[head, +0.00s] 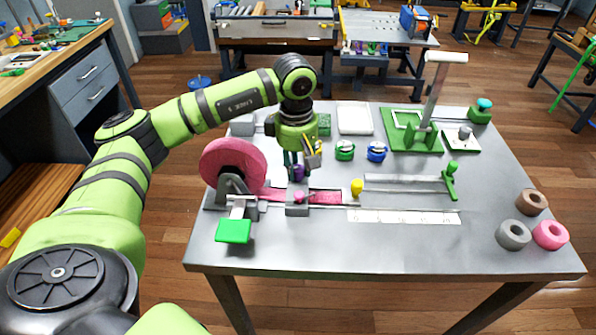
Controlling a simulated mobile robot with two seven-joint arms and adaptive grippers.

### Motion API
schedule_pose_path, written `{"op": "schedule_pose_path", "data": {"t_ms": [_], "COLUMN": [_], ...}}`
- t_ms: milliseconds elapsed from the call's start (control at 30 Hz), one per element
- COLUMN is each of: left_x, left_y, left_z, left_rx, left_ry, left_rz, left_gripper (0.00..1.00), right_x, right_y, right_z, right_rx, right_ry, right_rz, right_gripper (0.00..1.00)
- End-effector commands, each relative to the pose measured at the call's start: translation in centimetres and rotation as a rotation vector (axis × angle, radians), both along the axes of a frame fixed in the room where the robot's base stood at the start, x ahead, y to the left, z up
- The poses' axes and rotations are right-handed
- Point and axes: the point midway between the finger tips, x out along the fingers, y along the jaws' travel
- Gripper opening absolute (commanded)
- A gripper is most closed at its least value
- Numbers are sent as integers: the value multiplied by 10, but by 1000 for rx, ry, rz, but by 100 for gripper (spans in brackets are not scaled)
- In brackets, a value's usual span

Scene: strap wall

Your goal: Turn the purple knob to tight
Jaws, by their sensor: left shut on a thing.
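The purple knob (298,174) is at the left-middle of the grey table, just behind the pink strap, and only part of it shows. My left gripper (296,168) points down from above and is shut on the purple knob. Its fingers hide much of the knob, and I cannot read any tight mark or the knob's angle. My right gripper is not in view.
A pink strap roll (228,162) stands left of the gripper. A grey block with a pink knob (299,197) is just in front. A yellow knob (357,187) and white ruler (403,217) lie right. Green (345,151) and blue (377,151) round pieces stand behind.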

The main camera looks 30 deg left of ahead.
Motion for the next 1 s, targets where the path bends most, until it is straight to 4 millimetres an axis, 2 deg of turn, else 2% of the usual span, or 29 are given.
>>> {"op": "schedule_pose_path", "data": {"t_ms": [100, 500, 1000], "left_x": [0, 0, 0], "left_y": [1, 1, 1], "left_z": [-3, -1, 1], "left_rx": [1, 0, 1], "left_ry": [0, 0, 0], "left_rz": [-98, -334, -395], "left_gripper": [0, 0, 0], "right_x": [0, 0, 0], "right_y": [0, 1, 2], "right_z": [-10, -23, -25], "right_rx": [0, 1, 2], "right_ry": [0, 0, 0], "right_rz": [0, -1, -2], "right_gripper": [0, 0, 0]}}
